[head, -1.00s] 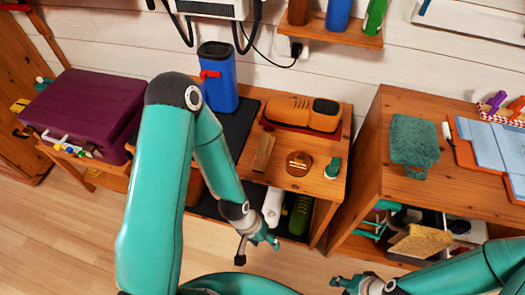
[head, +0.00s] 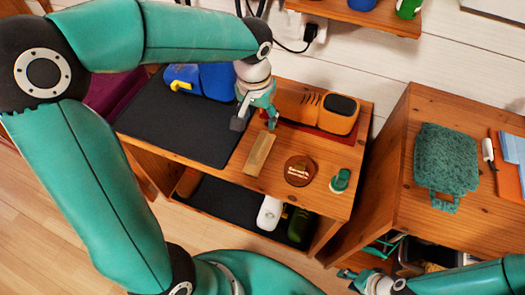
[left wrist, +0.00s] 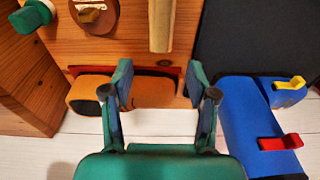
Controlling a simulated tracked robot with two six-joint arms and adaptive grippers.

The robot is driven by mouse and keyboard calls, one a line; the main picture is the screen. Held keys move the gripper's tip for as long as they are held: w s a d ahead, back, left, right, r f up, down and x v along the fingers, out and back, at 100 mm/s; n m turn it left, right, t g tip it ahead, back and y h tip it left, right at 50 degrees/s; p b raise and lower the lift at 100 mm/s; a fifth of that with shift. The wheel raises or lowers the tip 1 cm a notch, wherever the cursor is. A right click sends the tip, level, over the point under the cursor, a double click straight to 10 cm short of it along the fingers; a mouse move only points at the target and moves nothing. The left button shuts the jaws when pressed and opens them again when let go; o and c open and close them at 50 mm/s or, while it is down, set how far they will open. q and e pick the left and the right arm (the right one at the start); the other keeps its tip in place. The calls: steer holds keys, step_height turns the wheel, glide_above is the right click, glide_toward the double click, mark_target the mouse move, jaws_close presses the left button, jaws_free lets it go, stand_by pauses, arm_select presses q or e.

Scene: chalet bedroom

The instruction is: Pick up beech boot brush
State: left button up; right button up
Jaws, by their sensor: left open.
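The beech boot brush (head: 259,154) appears as a long pale wooden block lying on the low wooden bench top, between a black mat and a round brown tin. My left gripper (head: 257,118) is above the bench, just behind the brush's far end. In the left wrist view the brush (left wrist: 161,25) lies beyond the fingertips (left wrist: 160,78), roughly in line with the gap between them. The fingers are apart with nothing held. My right gripper (head: 349,280) is low at the bottom edge, away from the bench top; its finger gap is unclear.
An orange-brown shoe-like thing (head: 340,112) on a red tray stands close to the left gripper. The brown tin (head: 300,170) and a small green-topped item (head: 341,180) are right of the brush.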

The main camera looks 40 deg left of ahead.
arm_select(q)
glide_above(260, 143)
steer(key=f, duration=0.5)
steer(key=f+b, duration=0.1)
steer(key=f, duration=0.1)
steer(key=shift+s+f, duration=0.3)
steer(key=shift+s, duration=0.05)
steer(key=shift+w+f, duration=0.15)
steer(key=shift+f, duration=1.25)
steer(key=shift+w+f, duration=0.1)
steer(key=shift+f, duration=1.3)
jaws_close()
